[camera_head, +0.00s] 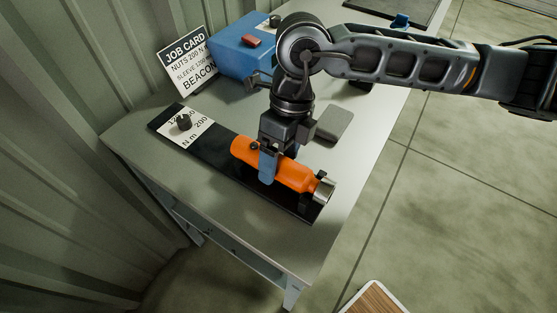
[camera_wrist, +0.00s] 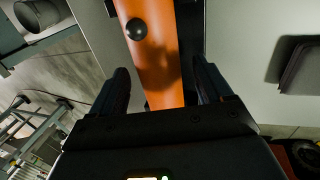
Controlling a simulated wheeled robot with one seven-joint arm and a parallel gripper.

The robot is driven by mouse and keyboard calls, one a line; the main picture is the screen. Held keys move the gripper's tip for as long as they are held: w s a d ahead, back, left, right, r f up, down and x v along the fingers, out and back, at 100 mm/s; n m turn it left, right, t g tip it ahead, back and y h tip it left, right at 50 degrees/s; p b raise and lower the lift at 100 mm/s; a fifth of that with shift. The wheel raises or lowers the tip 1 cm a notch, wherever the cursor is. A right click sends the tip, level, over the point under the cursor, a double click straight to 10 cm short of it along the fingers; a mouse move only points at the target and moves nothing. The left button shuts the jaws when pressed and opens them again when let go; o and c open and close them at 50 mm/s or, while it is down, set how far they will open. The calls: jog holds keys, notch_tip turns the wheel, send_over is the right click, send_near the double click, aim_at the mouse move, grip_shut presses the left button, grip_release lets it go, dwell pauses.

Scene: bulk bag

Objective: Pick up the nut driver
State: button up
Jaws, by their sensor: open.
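The nut driver (camera_head: 273,166) has an orange body with a black knob and a silver socket end. It lies on a long black base (camera_head: 221,153) on the table. My gripper (camera_head: 277,163) points down over the middle of the orange body, with a blue finger in front of its near side. In the wrist view the orange body (camera_wrist: 158,60) runs between the two dark fingers of my gripper (camera_wrist: 161,90), with a gap at each side. The jaws are open. The far finger is mostly hidden in the head view.
A black dial (camera_head: 184,122) on a white "N m" label sits at the base's left end. A blue box (camera_head: 243,51) and a job card sign (camera_head: 187,66) stand behind. A grey pad (camera_head: 335,123) lies to the right. The table's front corner (camera_head: 299,262) is bare.

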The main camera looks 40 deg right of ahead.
jog(key=shift+a+f, duration=0.1)
jog(key=shift+f, duration=0.35)
jog(key=c, duration=1.2)
jog(key=shift+c, duration=0.2)
jog(key=shift+r, duration=0.15)
